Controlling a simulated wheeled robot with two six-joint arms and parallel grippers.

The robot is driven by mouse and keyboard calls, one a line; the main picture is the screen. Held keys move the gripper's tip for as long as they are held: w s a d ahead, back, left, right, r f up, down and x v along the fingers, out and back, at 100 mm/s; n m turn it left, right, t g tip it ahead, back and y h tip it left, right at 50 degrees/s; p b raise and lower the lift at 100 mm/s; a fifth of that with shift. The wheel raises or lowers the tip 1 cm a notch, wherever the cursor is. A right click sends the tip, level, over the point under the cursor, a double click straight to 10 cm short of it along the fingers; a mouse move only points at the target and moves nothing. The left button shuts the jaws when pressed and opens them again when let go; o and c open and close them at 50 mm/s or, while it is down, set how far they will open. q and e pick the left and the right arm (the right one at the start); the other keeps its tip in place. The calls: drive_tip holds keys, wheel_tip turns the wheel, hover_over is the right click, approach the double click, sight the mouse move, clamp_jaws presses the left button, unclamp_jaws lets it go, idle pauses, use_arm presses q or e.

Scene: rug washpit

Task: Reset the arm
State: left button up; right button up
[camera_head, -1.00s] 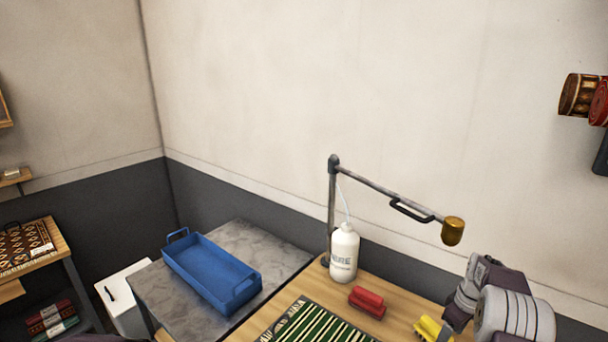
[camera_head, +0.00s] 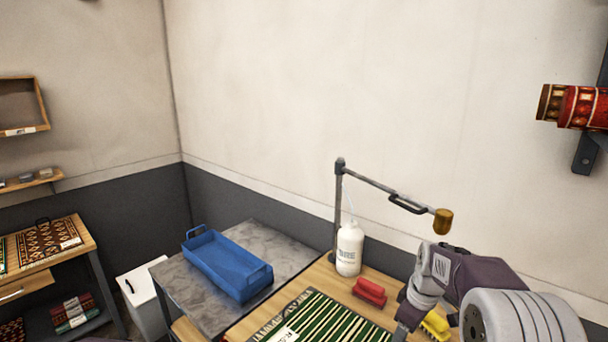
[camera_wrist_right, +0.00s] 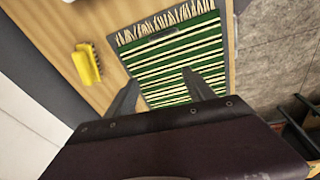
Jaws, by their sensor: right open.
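My right arm comes in from the right in the head view, in front of the wooden table (camera_head: 262,333). In the right wrist view my right gripper (camera_wrist_right: 160,90) is open. Its two fingers are spread, with nothing between them, over the green, black and cream striped rug (camera_wrist_right: 178,50). The rug also shows on the table in the head view (camera_head: 325,322). My left gripper is in neither view.
A white bottle (camera_head: 349,250), a red brush (camera_head: 369,292) and a yellow brush (camera_head: 436,325) stand near the rug. A jointed lamp-like arm (camera_head: 385,187) overhangs them. A blue tray (camera_head: 228,265) sits on the grey table (camera_head: 180,295) to the left.

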drive_tip(key=s+a+f+m, duration=0.3)
drive_tip(key=s+m, duration=0.1)
drive_tip(key=s, duration=0.5)
drive_tip(key=s+a+f+m, duration=0.4)
drive_tip(key=s, duration=0.6)
drive_tip(key=shift+m+g, duration=0.3)
drive_tip(key=shift+g, duration=0.1)
